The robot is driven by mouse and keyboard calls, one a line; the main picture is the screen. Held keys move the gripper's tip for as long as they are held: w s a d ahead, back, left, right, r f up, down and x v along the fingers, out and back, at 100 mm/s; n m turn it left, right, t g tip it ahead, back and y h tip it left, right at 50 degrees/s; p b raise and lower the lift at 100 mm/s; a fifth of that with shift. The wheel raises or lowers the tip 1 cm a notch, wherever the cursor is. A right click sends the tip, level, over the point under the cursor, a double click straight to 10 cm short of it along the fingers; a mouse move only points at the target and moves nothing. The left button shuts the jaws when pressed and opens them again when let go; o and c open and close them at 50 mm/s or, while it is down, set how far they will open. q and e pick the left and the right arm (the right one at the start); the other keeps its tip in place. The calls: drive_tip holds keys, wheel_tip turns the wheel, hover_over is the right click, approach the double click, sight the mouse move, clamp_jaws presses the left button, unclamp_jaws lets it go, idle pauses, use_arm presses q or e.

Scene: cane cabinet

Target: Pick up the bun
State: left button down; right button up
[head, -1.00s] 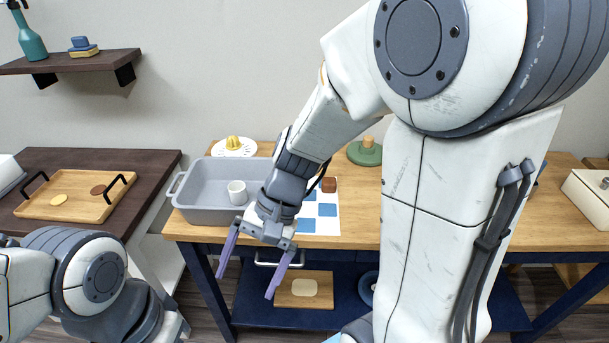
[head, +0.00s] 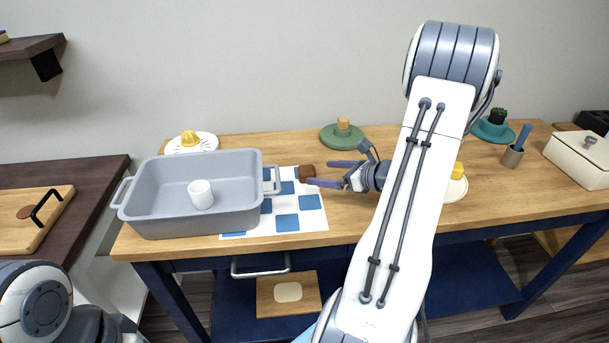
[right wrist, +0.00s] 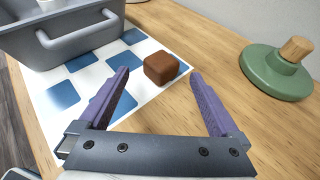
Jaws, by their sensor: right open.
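A small brown block with rounded edges (head: 307,171), the likeliest bun in view, sits by the right edge of the blue-and-white checkered cloth (head: 312,219). It also shows in the right wrist view (right wrist: 161,68), just beyond and between the fingertips. My right gripper (head: 320,173) is open and level, its purple fingers pointing left at the block from its right side. The fingers hold nothing, and I cannot tell if one touches the block. Part of my left arm shows at the lower left of the head view; its gripper is out of view.
A grey roasting pan (head: 141,191) with a white cup (head: 201,194) stands left of the block. A green lid-like disc with a wooden knob (head: 342,134) stands behind the gripper. A white juicer (head: 191,143) is at the back left. Bare wood lies right of the cloth.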

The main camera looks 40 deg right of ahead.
sight(313, 172)
drive_tip(key=x, duration=0.7)
drive_tip(key=shift+f, duration=0.35)
drive_tip(key=c, duration=1.4)
drive_tip(key=shift+r, duration=0.2)
